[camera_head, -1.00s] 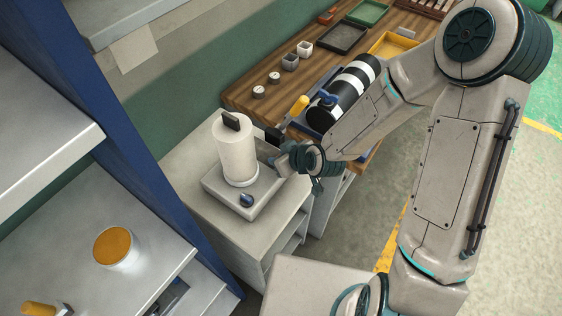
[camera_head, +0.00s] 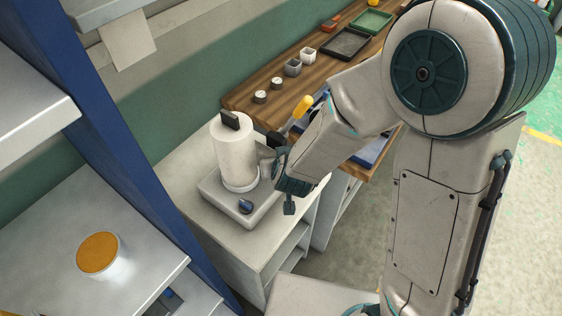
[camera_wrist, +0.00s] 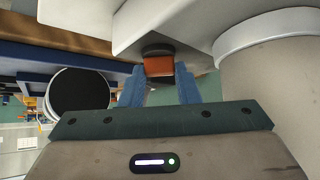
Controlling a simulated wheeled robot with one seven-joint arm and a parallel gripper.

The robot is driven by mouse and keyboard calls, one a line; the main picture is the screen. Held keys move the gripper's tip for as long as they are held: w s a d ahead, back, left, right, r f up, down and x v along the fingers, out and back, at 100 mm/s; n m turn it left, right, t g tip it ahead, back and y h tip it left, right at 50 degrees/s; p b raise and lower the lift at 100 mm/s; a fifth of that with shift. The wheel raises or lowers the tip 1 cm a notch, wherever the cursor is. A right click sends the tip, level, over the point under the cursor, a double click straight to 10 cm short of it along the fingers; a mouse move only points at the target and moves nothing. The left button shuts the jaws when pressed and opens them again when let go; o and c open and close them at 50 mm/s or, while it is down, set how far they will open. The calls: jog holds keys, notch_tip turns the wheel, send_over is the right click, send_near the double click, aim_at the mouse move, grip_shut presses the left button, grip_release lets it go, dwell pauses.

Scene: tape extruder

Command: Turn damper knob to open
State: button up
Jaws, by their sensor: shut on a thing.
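The extruder unit is a white upright cylinder (camera_head: 234,160) on a pale square base (camera_head: 224,203), with a dark plate (camera_head: 230,120) on top. A blue-and-dark knob (camera_head: 246,206) sits on the base's front, clear of my gripper. My gripper (camera_head: 270,160) is at the cylinder's right side, its tips partly hidden. In the wrist view, my gripper's blue fingers (camera_wrist: 160,82) are shut on an orange block with a dark collar (camera_wrist: 158,66), seemingly the damper knob, under a pale housing (camera_wrist: 185,25). The cylinder (camera_wrist: 270,75) is close on the right there. The knob's turn angle is unclear.
A wooden bench (camera_head: 300,75) behind holds small pots, trays and a yellow-handled tool (camera_head: 302,106). A blue shelf post (camera_head: 130,140) and shelf with an orange-topped jar (camera_head: 100,255) stand at left. The grey cabinet top is bare around the base.

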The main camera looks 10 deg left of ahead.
dwell(0.5)
jog(key=o, duration=1)
